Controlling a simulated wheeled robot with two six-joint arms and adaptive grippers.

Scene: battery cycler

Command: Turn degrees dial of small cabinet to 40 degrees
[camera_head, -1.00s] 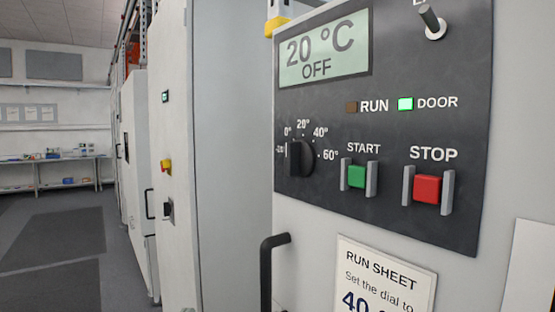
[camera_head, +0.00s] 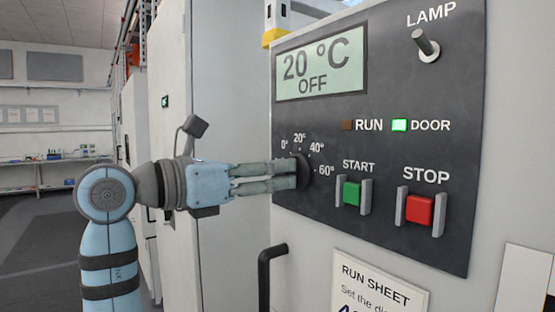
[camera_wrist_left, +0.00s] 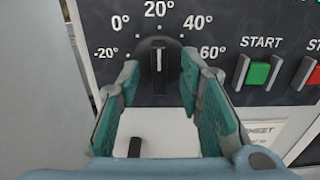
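The black degrees dial (camera_head: 303,172) sits on the dark control panel (camera_head: 400,90). In the left wrist view the dial (camera_wrist_left: 158,65) has an upright grip bar with a white line pointing up at 20°. Its marks run from -20° at left through 40° at upper right to 60°. My left gripper (camera_head: 290,175) reaches in from the left, fingertips at the dial. In the left wrist view the left gripper (camera_wrist_left: 160,82) is open, with one teal-padded finger on each side of the dial and a gap to the grip bar. My right gripper is not in view.
The display (camera_head: 320,72) reads 20 °C OFF. The green START button (camera_head: 351,193) and red STOP button (camera_head: 419,209) sit right of the dial between guards. The DOOR light (camera_head: 399,125) is green. A black door handle (camera_head: 266,270) and a run sheet (camera_head: 380,280) are below.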

